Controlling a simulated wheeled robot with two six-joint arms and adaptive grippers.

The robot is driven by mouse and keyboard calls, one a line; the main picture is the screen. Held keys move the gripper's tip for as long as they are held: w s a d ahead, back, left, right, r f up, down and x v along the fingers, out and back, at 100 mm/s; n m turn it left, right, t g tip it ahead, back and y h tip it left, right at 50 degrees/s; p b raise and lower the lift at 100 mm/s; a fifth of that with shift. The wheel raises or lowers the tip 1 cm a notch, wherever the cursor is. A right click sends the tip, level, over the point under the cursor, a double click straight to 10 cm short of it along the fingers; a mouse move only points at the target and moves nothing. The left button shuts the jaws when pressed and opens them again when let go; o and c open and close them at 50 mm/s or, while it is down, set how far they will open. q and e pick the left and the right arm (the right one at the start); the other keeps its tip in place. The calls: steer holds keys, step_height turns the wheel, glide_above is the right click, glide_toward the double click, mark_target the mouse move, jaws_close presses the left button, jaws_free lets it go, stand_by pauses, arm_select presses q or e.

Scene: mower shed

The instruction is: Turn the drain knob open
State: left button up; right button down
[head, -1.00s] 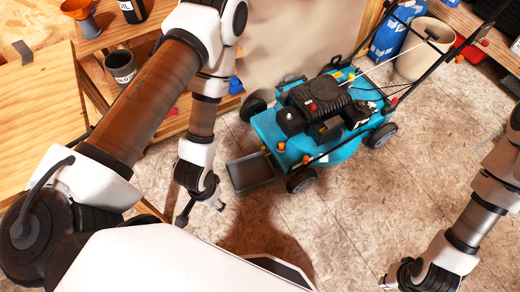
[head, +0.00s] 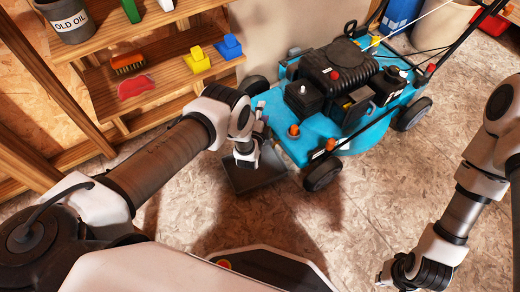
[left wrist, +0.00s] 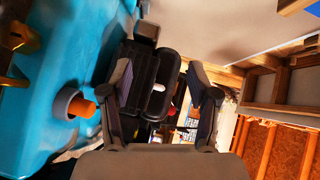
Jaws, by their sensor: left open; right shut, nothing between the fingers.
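The teal mower (head: 300,142) stands on the floor in front of me. In the left wrist view an orange knob (left wrist: 82,107) in a grey collar sticks out of its teal body (left wrist: 50,60). In the head view orange knobs show on its near side, one upper (head: 294,130) and one lower (head: 331,144); I cannot tell which is the drain knob. My left gripper (head: 262,118) is at the mower's near left corner, open and empty. In the wrist view its fingers (left wrist: 162,88) are right of the orange knob, not around it. My right gripper (head: 385,277) is shut and empty, low over the floor.
Wooden shelves (head: 165,45) at left hold a grey OLD OIL bucket (head: 75,22), a brush (head: 127,64) and small coloured items.

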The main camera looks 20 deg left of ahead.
arm_select(q)
steer(key=s+d+f+b, duration=0.1)
steer(key=s+f+b, duration=0.15)
steer(key=f, duration=0.55)
steer(key=s+d+f+b, duration=0.15)
steer(key=f+b, duration=0.25)
steer(key=f, duration=0.5)
steer(key=shift+g, duration=0.5)
steer(key=b+x, duration=0.1)
steer(key=x, duration=0.1)
steer(key=b+x, duration=0.1)
steer(key=x, duration=0.1)
steer(key=a+b+x, duration=0.1)
steer(key=b+x, duration=0.1)
steer(key=shift+w+r, duration=0.15)
steer(key=shift+w, duration=0.15)
arm_select(e)
step_height(320, 180, down, 14)
steer(key=shift+w, duration=0.2)
arm_select(q)
steer(key=shift+c, duration=0.4)
arm_select(e)
steer(key=shift+a, duration=0.1)
arm_select(q)
jaws_close()
